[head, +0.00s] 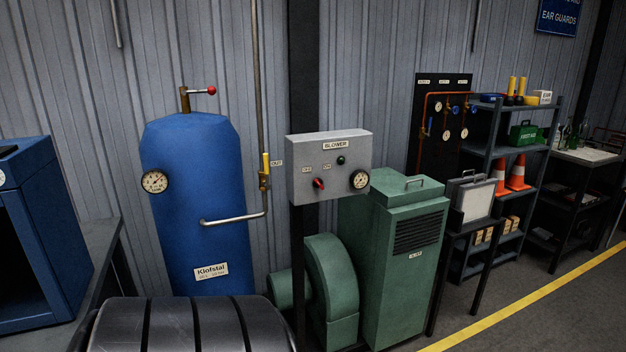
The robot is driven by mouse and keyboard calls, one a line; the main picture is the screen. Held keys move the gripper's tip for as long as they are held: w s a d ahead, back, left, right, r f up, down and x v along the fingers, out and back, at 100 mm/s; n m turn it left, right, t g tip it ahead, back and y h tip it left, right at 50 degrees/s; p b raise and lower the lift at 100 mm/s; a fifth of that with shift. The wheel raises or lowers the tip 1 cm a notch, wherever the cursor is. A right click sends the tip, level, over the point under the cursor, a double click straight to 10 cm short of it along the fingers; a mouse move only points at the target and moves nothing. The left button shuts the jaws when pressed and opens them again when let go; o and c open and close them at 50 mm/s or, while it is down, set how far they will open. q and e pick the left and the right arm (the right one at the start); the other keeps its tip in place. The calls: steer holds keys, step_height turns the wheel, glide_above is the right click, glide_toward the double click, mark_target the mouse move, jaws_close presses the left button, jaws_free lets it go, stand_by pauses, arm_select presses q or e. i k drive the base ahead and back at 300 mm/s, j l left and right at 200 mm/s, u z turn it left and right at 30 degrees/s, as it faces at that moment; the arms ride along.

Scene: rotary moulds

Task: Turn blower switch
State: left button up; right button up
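The grey blower control box (330,148) stands on a dark post near the middle of the head view, with a "BLOWER" label on top. Its red rotary switch (319,184) is at the lower left of the front face, below the two small position labels; the knob looks tilted. A dark green lamp (341,160) and a round dial gauge (359,180) are to its right. The green blower (332,275) is below and behind the box. Neither of my grippers shows in the head view.
A blue tank (200,215) with a gauge and pipe stands left of the box. A green cabinet (400,260) is close on the right. A blue machine (40,235) is at far left. A dark ribbed rounded surface (190,325) fills the lower front. Shelves (505,170) stand farther right.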

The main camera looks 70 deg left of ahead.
mark_target(317, 183)
steer(key=k+u, duration=0.15)
steer(key=u, duration=0.2)
steer(key=k+j+u, duration=0.15)
steer(key=u, duration=1.5)
